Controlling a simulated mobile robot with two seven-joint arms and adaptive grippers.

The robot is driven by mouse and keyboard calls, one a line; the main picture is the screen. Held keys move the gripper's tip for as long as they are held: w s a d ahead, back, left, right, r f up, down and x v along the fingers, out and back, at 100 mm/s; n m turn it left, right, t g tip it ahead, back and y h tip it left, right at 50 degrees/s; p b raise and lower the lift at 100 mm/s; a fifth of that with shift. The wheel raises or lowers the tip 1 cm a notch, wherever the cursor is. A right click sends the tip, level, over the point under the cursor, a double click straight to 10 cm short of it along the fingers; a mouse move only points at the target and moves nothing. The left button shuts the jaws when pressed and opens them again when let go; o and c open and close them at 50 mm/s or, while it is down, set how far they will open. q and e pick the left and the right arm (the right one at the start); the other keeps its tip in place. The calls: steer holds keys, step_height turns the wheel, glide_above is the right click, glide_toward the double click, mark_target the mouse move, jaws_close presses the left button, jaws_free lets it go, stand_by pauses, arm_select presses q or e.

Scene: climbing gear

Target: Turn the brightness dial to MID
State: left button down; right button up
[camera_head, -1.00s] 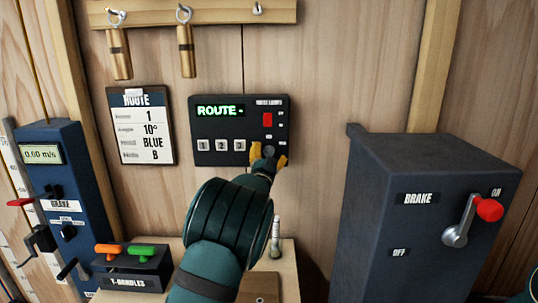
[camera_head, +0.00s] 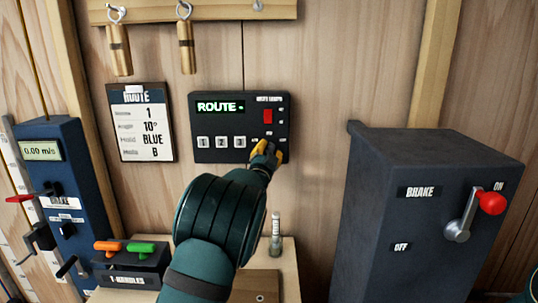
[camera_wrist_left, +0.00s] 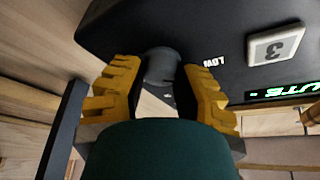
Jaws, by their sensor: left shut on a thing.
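The dark control panel (camera_head: 200,128) is on the wooden wall, its green display reading "ROUTE -". The brightness dial is at its lower right, mostly hidden by my left gripper in the head view. In the left wrist view the dial (camera_wrist_left: 161,66) is a dark grey round knob between the yellow fingers, with a "LOW" label beside it. My left gripper (camera_head: 266,151) is shut on the dial; the left wrist view also shows the gripper (camera_wrist_left: 160,80). I cannot tell which mark the dial points at. My right gripper is not in view.
The panel also has a red switch (camera_head: 268,116) and numbered buttons (camera_head: 221,142). A route card (camera_head: 141,122) hangs to its left. A T-handle holder (camera_head: 130,270) stands below left. A brake box (camera_head: 385,180) with a red-knobbed lever stands at right.

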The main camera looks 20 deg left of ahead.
arm_select(q)
steer(key=m, duration=0.1)
steer(key=m+h+b, duration=0.1)
steer(key=m, duration=0.1)
steer(key=shift+r+g+h, duration=0.15)
steer(key=shift+g+h, duration=0.15)
steer(key=m+h+b, duration=0.1)
steer(key=m, duration=0.2)
steer(key=shift+r+m+g+b, duration=0.1)
steer(key=shift+m+g+b, duration=0.2)
steer(key=shift+g, duration=0.1)
steer(key=shift+m+g+b, duration=0.3)
steer(key=shift+m+g, duration=0.6)
steer(key=shift+m, duration=1.4)
steer(key=c, duration=0.6)
jaws_free()
steer(key=shift+w, duration=0.1)
steer(key=s+a, duration=0.1)
steer(key=s, duration=1.1)
steer(key=shift+a, duration=0.15)
